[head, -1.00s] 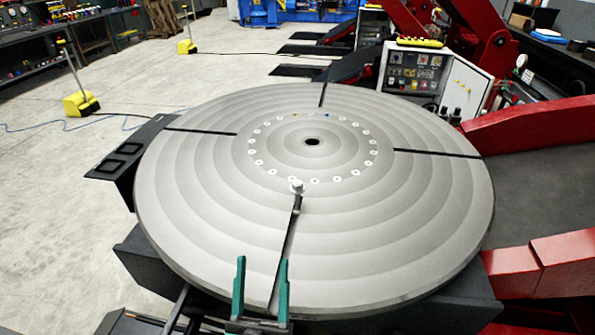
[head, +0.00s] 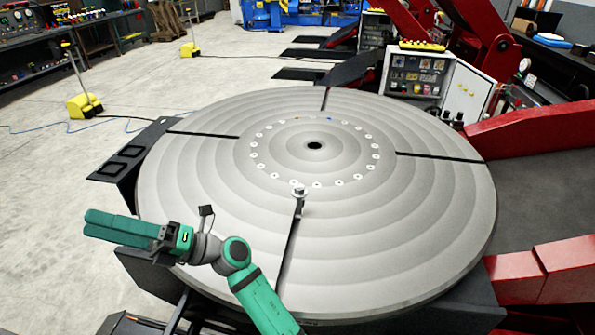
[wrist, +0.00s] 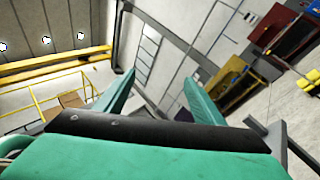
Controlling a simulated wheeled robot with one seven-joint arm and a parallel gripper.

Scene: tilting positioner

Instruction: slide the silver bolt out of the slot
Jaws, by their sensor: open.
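The silver bolt (head: 299,193) stands upright at the inner end of the front slot (head: 288,250) in the round grey turntable (head: 400,230). Its head and part of its shank show above the surface. My green gripper (head: 88,226) is left of the bolt, over the turntable's front left edge, well apart from the bolt and pointing left. In the wrist view both fingers of my gripper (wrist: 160,80) stand apart with nothing between them. The bolt is not in the wrist view.
Other slots (head: 440,157) cut the turntable at the left, back and right. A ring of small holes surrounds its centre hole (head: 314,145). Red machine arms (head: 540,122) and a control cabinet (head: 430,75) stand at right and behind. The turntable top is otherwise clear.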

